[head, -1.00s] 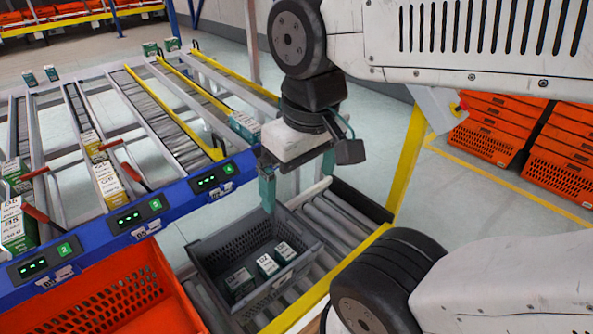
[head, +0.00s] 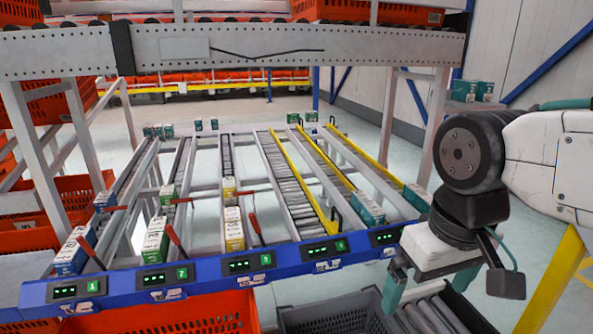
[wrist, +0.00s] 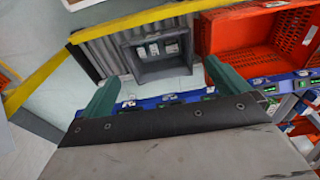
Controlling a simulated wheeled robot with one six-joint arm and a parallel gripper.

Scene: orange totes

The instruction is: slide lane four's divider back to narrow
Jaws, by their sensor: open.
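Lane four appears to be the grey roller lane (head: 288,187) behind the fourth display (head: 325,250) on the blue rail. A long yellow divider (head: 303,180) runs along its right side, slanting down to the front. A small black handle (head: 337,215) stands near its front end. My gripper (head: 432,282) is open, with teal fingers pointing down. It hangs right of and in front of that handle, beyond the rail, and touches no divider. In the wrist view my gripper (wrist: 165,85) is empty; no divider shows clearly between its fingers.
Teal-and-white boxes (head: 367,207) sit in the lane right of the divider. A grey crate (head: 335,315) stands on rollers below the rail, beside an orange tote (head: 165,318). A grey perforated beam (head: 290,45) crosses above the lanes. Red levers (head: 256,228) stick up at the left lanes.

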